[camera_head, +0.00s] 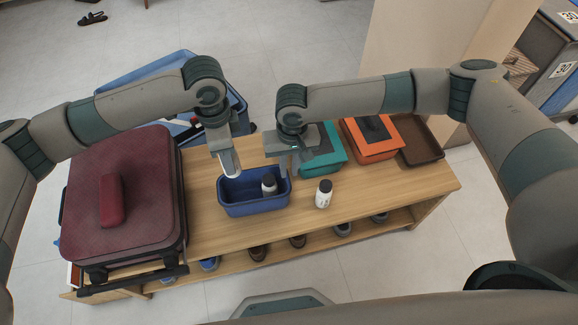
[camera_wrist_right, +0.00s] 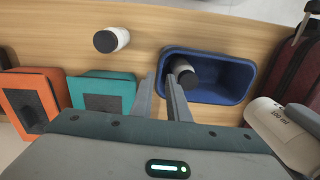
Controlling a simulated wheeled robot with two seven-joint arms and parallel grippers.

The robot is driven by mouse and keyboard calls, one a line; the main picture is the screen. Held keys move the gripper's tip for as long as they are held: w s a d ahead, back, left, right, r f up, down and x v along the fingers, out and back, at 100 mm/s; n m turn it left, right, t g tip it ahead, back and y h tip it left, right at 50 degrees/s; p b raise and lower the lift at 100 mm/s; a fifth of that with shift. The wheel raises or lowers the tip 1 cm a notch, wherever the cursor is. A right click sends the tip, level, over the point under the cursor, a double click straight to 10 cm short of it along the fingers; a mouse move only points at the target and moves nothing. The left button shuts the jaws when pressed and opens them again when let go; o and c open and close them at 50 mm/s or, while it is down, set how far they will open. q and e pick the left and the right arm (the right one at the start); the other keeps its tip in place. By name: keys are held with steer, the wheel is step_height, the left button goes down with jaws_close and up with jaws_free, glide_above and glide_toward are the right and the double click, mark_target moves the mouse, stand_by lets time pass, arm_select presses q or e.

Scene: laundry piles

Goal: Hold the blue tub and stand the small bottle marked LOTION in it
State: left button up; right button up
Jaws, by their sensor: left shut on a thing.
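The blue tub (camera_head: 240,209) stands on the wooden table; it also shows in the right wrist view (camera_wrist_right: 215,99). A white bottle with a dark cap (camera_head: 269,187) is inside it, its marking unreadable. Another dark-capped white bottle (camera_head: 322,200) stands on the table to the right of the tub. My right gripper (camera_wrist_right: 162,80) is open at the tub's right wall, one finger on each side of the rim.
A dark red suitcase (camera_head: 125,175) fills the table's left end. A teal box (camera_head: 322,160), an orange box (camera_head: 365,148) and a brown tray (camera_head: 418,142) lie at the back right. Several shoes sit on the shelf below. The table's front right is clear.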

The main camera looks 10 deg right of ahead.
mark_target(288, 189)
steer(key=shift+a+f, duration=0.15)
steer(key=shift+f, duration=2.85)
steer(key=shift+a+f, duration=0.1)
steer(key=shift+f, duration=2.9)
jaws_close()
arm_select(q)
step_height(288, 189, down, 2)
steer(key=n, duration=0.3)
steer(key=shift+d, duration=0.1)
steer(key=f+n, duration=0.1)
steer(key=n, duration=0.2)
steer(key=shift+s+f+n, duration=0.1)
steer(key=shift+f+n, duration=0.3)
steer(key=shift+f, duration=0.15)
